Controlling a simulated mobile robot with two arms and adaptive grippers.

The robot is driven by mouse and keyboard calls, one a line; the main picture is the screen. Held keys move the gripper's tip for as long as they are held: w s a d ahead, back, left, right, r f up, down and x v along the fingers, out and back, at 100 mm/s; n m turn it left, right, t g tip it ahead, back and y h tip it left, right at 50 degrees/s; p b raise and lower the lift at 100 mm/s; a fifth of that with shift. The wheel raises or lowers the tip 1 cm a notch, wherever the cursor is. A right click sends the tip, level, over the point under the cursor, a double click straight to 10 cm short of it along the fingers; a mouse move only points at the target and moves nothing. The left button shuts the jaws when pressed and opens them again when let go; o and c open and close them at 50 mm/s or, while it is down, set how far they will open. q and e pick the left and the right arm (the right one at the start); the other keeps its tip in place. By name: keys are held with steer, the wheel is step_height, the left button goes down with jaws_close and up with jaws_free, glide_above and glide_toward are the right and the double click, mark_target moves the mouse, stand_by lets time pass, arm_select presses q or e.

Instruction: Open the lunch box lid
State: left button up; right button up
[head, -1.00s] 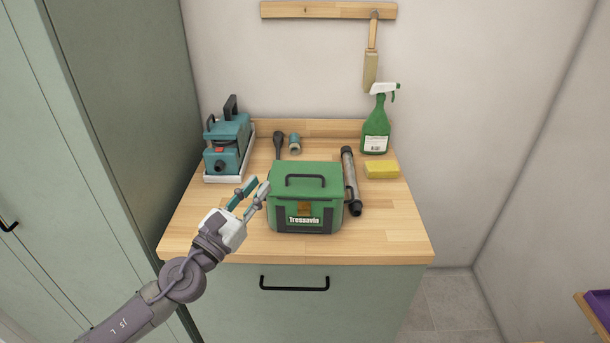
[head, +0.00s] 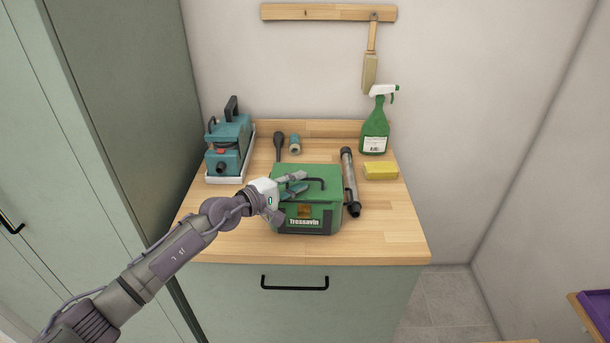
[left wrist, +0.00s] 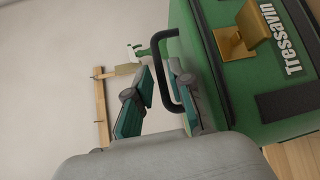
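The green lunch box (head: 318,217), labelled "Tressavin", stands on the wooden counter with its lid closed. Its black handle (head: 318,182) stands up on the lid, and an orange-brown latch (head: 304,210) is on its front. In the left wrist view the latch (left wrist: 243,38) and handle (left wrist: 168,70) are close. My left gripper (head: 304,181) is over the lid's left part, beside the handle. In the left wrist view its teal-padded fingers (left wrist: 160,98) are apart, with part of the handle appearing between them; contact cannot be told. My right gripper is not in view.
A teal machine (head: 229,145) stands on a white tray at the back left. A dark tube (head: 349,182) lies just right of the box. A yellow sponge (head: 381,171) and green spray bottle (head: 375,126) are farther right. The counter's front right is clear.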

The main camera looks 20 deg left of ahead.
arm_select(q)
steer(key=shift+x, duration=1.35)
jaws_close()
